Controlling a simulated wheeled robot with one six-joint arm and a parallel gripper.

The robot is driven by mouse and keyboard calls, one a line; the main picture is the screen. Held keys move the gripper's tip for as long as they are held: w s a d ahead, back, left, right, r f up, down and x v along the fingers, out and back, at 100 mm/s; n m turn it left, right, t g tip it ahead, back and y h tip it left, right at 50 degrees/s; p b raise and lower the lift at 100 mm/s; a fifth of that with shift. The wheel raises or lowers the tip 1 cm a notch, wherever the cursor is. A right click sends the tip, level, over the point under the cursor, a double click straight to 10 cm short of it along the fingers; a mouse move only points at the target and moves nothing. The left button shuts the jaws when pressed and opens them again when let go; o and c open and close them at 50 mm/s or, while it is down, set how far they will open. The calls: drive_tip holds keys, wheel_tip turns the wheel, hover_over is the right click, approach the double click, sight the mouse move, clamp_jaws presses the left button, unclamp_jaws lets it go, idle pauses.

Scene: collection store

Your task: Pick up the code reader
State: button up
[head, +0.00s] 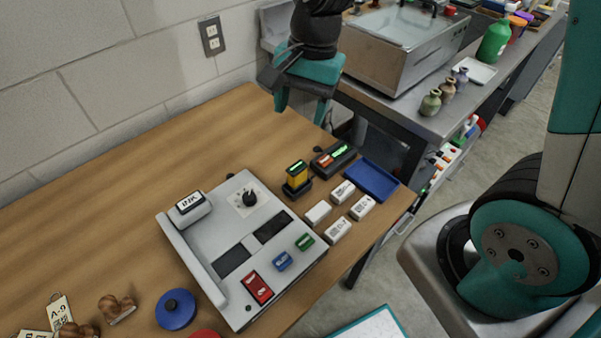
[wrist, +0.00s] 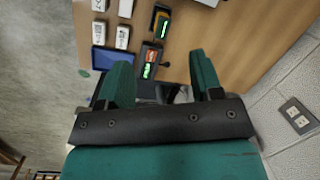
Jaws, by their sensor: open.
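The code reader is most likely the upright yellow and black device with a green display (head: 297,178), standing in a dark base on the wooden table. In the wrist view it shows at the top (wrist: 161,22), beyond my fingertips. Beside it lies a low black device with green and red parts (head: 333,157). In the wrist view this black device (wrist: 150,62) appears between my fingers. My gripper (head: 301,104) is open and empty, above the table's back edge; its two teal fingers also show in the wrist view (wrist: 160,62). It touches neither device.
A blue tray (head: 372,180) and several white labelled boxes (head: 342,191) stand close to the devices. A large grey console (head: 235,245) with a dial fills the table's middle. A wall with an outlet (head: 212,36) is behind. The table's back left is clear.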

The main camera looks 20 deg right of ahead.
sight(297, 167)
drive_tip(key=w+f+m, duration=0.1)
drive_tip(key=f, duration=0.4)
drive_tip(key=w+f+m, duration=0.1)
drive_tip(key=f+m, duration=0.1)
drive_tip(key=f, duration=0.3)
drive_tip(key=w+d+f+m, duration=0.1)
drive_tip(key=f+m, duration=0.1)
drive_tip(key=f, duration=0.3)
drive_tip(key=shift+w+h+p, duration=0.3)
drive_tip(key=shift+h+p, duration=0.1)
drive_tip(key=shift+s+a+f+p, duration=0.1)
drive_tip(key=shift+f+p, duration=0.05)
drive_tip(key=shift+f, duration=0.85)
drive_tip(key=shift+s+a+f+p, duration=0.1)
drive_tip(key=shift+a+f+p, duration=0.1)
drive_tip(key=shift+f, duration=0.85)
drive_tip(key=shift+s+a+f+p, duration=0.1)
drive_tip(key=shift+f+p, duration=0.05)
drive_tip(key=shift+f, duration=0.85)
drive_tip(key=shift+c, duration=0.2)
drive_tip(key=c, duration=1)
